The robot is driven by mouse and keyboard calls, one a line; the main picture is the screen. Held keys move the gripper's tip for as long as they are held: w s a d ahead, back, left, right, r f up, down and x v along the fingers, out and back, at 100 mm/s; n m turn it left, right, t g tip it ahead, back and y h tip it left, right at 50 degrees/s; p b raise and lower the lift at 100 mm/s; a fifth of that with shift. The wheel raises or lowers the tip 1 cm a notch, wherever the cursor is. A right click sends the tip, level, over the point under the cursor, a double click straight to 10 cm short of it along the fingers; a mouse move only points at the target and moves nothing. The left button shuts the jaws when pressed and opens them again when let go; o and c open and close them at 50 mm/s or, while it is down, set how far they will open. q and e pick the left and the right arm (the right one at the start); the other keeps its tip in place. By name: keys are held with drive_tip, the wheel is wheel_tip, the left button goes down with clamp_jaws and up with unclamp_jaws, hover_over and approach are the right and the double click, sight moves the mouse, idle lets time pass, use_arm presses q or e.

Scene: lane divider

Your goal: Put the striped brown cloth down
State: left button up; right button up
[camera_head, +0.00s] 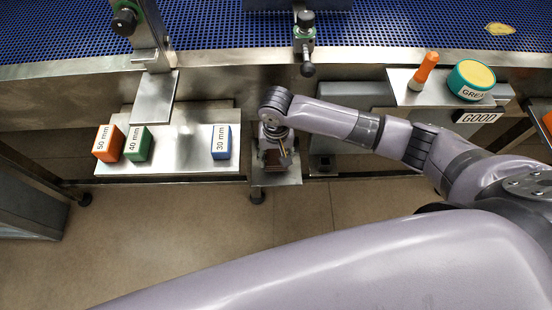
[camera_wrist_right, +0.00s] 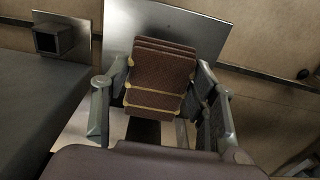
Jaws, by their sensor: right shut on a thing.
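The striped brown cloth (camera_wrist_right: 161,72) is a folded, layered brown stack with yellow bands, between the two fingers of my right gripper (camera_wrist_right: 160,88) in the right wrist view. In the head view a small brown part of the cloth (camera_head: 272,159) shows below my right wrist. My right gripper (camera_head: 277,157) points down over a small metal plate (camera_head: 288,177) at the conveyor's front. The wrist hides most of the cloth there. I cannot tell whether the cloth touches the plate. My left gripper is not in view.
A metal shelf (camera_head: 185,158) to the left holds orange (camera_head: 107,143), green (camera_head: 138,144) and blue (camera_head: 221,142) blocks. A right shelf (camera_head: 404,96) holds an orange-handled tool (camera_head: 423,71) and a grease tin (camera_head: 470,80). The blue conveyor (camera_head: 200,25) runs behind, with a clamp post (camera_head: 304,45) standing close.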

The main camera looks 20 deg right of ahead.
sight(276, 158)
wheel_tip(276, 158, down, 2)
drive_tip(key=shift+s+f, duration=0.1)
drive_tip(key=shift+f, duration=0.15)
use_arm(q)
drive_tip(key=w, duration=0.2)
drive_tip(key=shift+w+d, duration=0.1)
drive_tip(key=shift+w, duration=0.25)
use_arm(e)
drive_tip(key=shift+f, duration=0.1)
drive_tip(key=o, duration=1.2)
drive_tip(key=shift+c, duration=0.2)
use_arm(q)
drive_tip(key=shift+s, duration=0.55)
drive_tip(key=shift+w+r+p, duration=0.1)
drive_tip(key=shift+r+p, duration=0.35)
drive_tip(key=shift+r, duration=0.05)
use_arm(e)
wheel_tip(276, 158, up, 12)
